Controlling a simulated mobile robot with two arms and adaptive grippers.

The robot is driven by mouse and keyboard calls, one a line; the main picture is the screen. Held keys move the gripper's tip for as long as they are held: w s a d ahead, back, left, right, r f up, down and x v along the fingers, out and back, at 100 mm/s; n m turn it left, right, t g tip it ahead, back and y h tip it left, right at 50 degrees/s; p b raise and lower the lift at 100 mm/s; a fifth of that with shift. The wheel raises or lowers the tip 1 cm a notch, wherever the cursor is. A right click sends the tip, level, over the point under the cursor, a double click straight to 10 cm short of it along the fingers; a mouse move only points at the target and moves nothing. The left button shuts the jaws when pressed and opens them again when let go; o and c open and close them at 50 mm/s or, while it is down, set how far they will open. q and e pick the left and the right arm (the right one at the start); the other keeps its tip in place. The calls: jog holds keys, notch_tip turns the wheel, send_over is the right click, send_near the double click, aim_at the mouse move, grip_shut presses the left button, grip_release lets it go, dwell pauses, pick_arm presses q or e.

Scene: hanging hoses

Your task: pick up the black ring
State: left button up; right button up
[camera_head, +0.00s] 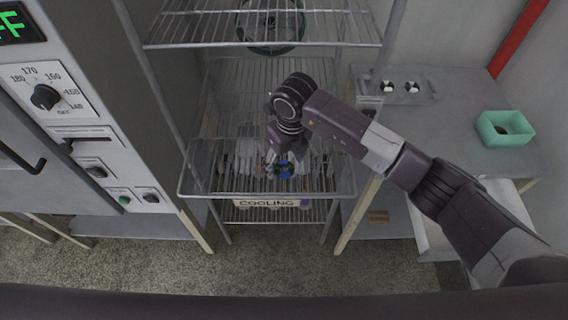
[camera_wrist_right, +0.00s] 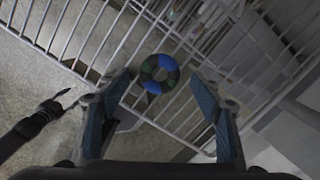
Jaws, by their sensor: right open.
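In the right wrist view a ring (camera_wrist_right: 159,74) with blue and dark, greenish-black segments is framed between the fingertips of my right gripper (camera_wrist_right: 160,78). The right gripper is open and empty. My left gripper is not in the head view.
The wire rack (camera_head: 185,193) has an upper shelf (camera_head: 165,43) with a green hoop (camera_head: 270,47) above my wrist. Pale upright pieces stand in the basket near the gripper. A "COOLING" label (camera_head: 268,203) is below. An oven panel stands left; a green bin (camera_head: 491,130) sits right.

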jog(key=shift+f, duration=0.6)
jog(key=c, duration=1.1)
jog(key=shift+r, duration=0.15)
jog(key=shift+c, duration=0.2)
